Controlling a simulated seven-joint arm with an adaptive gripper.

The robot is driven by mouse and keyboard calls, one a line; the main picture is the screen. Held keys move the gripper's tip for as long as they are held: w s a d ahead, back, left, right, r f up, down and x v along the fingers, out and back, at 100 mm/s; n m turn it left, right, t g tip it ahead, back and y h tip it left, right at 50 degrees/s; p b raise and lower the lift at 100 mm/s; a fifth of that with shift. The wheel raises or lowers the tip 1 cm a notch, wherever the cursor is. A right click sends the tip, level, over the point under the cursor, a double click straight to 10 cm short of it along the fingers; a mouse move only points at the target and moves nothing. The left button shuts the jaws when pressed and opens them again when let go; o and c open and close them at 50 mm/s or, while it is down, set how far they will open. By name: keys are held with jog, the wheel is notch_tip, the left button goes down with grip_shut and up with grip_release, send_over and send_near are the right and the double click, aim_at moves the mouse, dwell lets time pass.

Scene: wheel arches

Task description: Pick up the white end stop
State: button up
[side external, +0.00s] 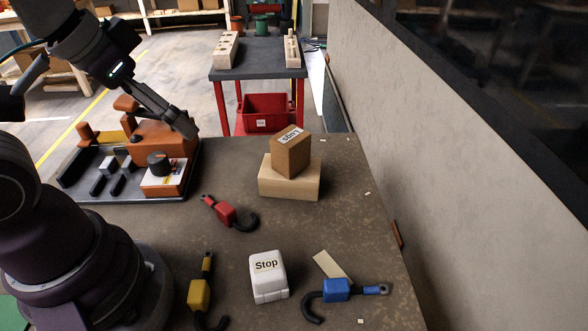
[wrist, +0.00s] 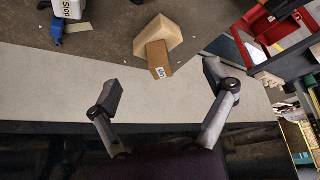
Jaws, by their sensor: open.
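The white end stop (side external: 268,285), a small block labelled "Stop", stands upright on the front part of the brown workbench in the side view. In the wrist view the white end stop (wrist: 68,10) shows at the upper left, cut off by the top edge. My gripper (side external: 165,108) is at the upper left in the side view, above and near the orange and black tool tray, well apart from the end stop. In the wrist view my gripper (wrist: 163,92) has its two fingers spread wide with nothing between them.
A brown box (side external: 291,158) sits on a pale wood block (side external: 289,184). Red (side external: 226,213), yellow (side external: 199,292) and blue (side external: 336,290) hooked straps lie around the end stop. The tool tray (side external: 120,196) is at the left; a wall (side external: 420,150) runs along the right.

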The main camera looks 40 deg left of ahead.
jog(key=w+d+f+n+g, duration=0.2)
jog(key=d+f+n+g, duration=0.15)
jog(key=d+n, duration=0.35)
jog(key=n+g, duration=0.2)
jog(key=n, duration=0.2)
send_over(267, 265)
notch_tip(267, 265, down, 6)
jog(key=shift+a+r, duration=0.15)
notch_tip(267, 265, down, 11)
jog(key=shift+r, duration=0.1)
jog(key=c, duration=1.3)
jog(key=shift+r, duration=0.1)
